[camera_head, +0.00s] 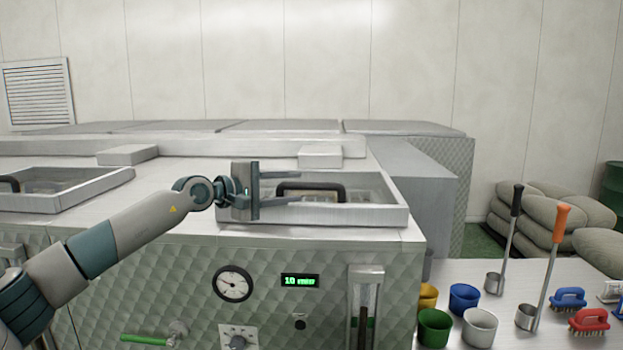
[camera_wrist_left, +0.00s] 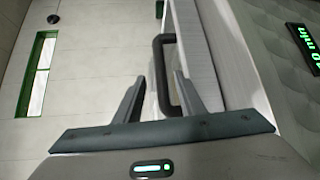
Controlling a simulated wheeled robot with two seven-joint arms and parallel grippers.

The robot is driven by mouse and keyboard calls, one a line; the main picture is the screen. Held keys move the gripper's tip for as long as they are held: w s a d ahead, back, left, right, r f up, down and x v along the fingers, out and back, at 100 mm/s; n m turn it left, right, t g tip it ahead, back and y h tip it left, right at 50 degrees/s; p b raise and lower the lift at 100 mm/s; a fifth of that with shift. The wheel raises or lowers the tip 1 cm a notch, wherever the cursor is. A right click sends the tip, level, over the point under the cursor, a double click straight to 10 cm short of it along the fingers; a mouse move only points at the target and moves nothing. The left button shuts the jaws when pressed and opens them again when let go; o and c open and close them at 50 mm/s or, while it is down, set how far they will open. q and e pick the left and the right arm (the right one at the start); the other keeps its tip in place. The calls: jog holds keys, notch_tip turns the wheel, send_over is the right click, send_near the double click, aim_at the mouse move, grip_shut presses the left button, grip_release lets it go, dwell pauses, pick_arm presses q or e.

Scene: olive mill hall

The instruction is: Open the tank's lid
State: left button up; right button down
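The tank's lid (camera_head: 375,216) is a pale metal frame around a window, lying closed on top of the steel tank (camera_head: 300,255). A black bar handle (camera_head: 328,186) arches above it and also shows in the left wrist view (camera_wrist_left: 157,58). My left gripper (camera_head: 299,187) reaches in from the left above the lid, with its fingers spread and pointing right. In the left wrist view the handle appears between the two open fingers (camera_wrist_left: 160,78). I cannot tell whether a finger touches it. My right gripper is not in view.
A second lid (camera_head: 85,192) lies to the left. A gauge (camera_head: 232,283), green display (camera_head: 300,281) and green-handled valve (camera_head: 150,339) are on the tank's front. A table (camera_head: 455,274) at right carries cups, ladles and brushes. Sacks (camera_head: 530,218) lie behind it.

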aim_at(307, 187)
pick_arm(q)
jog(key=p+x, duration=0.2)
jog(key=x, duration=0.5)
jog(key=shift+w+d+p, duration=0.1)
jog(key=shift+w+p, duration=0.05)
jog(key=shift+p, duration=0.25)
grip_shut()
